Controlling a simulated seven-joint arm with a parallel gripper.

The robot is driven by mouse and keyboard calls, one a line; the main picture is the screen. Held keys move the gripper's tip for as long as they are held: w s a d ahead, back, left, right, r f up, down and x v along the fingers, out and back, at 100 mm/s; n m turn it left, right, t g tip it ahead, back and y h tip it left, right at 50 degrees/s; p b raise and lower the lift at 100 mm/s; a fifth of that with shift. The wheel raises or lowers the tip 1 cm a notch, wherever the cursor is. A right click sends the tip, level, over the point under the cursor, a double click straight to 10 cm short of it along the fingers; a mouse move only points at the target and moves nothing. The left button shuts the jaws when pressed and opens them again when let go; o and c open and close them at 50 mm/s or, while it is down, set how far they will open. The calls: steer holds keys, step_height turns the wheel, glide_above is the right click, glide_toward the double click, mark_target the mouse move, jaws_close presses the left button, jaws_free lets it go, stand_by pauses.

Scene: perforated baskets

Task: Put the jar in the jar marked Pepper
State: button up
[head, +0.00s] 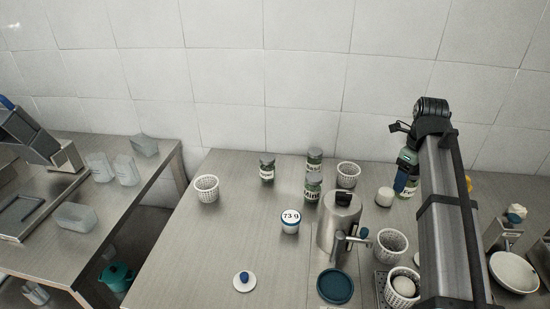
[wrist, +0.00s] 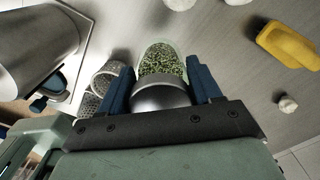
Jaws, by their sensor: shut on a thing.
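My gripper (head: 405,180) is at the right of the head view, above the worktop, partly hidden behind my arm. It is shut on a glass jar (head: 409,158) with green contents. In the wrist view the jar (wrist: 160,62), with a grey metal lid, sits between the blue fingers (wrist: 162,88). Its label is only partly visible in the head view. Three lidded jars stand on the worktop: one alone (head: 267,170), a back one (head: 314,157) and a front one (head: 313,190) whose label appears to end in "int". I cannot read "Pepper" on any of them.
A steel pitcher (head: 338,222) stands mid-worktop beside a tub marked 73 g (head: 290,225). White perforated baskets stand at the left (head: 206,190), back (head: 348,175) and right (head: 391,247). A yellow object (wrist: 285,45) lies right in the wrist view.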

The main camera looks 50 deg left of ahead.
steer(key=s+a+r+n, duration=0.3)
steer(key=s+a, duration=0.7)
steer(key=a, duration=0.5)
steer(key=s+a+r+n, duration=0.25)
steer(key=s+a, duration=0.75)
steer(key=a, duration=0.5)
step_height(320, 180, up, 4)
steer(key=f+n, duration=0.1)
steer(key=n, duration=0.5)
glide_above(266, 157)
steer(key=shift+d+f, duration=0.15)
steer(key=shift+f, duration=4.35)
steer(key=shift+f, duration=0.15)
steer(key=o, duration=1.2)
